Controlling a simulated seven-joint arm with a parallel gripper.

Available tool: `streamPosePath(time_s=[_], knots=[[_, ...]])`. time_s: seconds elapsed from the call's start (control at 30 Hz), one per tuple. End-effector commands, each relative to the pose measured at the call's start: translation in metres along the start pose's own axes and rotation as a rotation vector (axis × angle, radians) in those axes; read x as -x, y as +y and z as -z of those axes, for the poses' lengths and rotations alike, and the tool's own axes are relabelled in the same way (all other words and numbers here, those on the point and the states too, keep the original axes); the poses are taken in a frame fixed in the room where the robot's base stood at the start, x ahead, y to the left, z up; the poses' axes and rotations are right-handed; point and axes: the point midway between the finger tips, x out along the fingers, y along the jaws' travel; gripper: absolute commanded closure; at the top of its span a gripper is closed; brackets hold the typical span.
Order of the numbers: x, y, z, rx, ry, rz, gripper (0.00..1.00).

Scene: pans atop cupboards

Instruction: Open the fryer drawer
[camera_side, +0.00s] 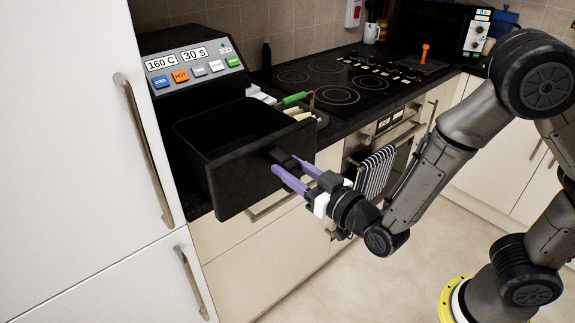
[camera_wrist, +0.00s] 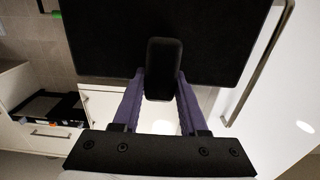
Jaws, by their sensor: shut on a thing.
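The black fryer drawer (camera_side: 235,150) is pulled well out of the fryer (camera_side: 190,75), and its open, dark inside shows from above. Its handle (camera_side: 284,158) sticks out from the front face. My gripper (camera_side: 297,172) has its purple fingers on either side of the handle and is shut on it. In the wrist view, the handle (camera_wrist: 163,68) stands between the two purple fingers (camera_wrist: 160,95), with the dark drawer front (camera_wrist: 110,35) beyond.
A tall white cupboard (camera_side: 75,130) with a long handle stands close to the left of the drawer. Several utensils, one with a green handle (camera_side: 295,98), lie right of the fryer. A hob (camera_side: 335,80) is further right. The floor in front is clear.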

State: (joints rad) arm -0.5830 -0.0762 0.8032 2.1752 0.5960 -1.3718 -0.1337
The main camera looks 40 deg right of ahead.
Motion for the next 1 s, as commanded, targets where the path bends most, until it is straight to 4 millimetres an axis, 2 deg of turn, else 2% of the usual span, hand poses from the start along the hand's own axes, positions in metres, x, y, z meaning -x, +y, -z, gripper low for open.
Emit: streamPosePath(time_s=[0.17,0.2,0.33,0.63,0.73,0.87,1.0], knots=[[0.0,0.001,0.0,0.0,-0.001,-0.002,1.0],[0.0,0.001,0.0,0.0,-0.001,-0.002,0.5],[0.0,0.0,0.0,0.0,-0.001,-0.002,0.28],[0.0,0.0,0.0,0.0,-0.001,0.0,0.28],[0.006,0.0,0.0,0.0,-0.001,0.001,0.28],[0.025,-0.001,0.0,0.0,-0.001,0.004,0.28],[0.052,-0.001,0.0,0.0,-0.001,0.007,0.28]])
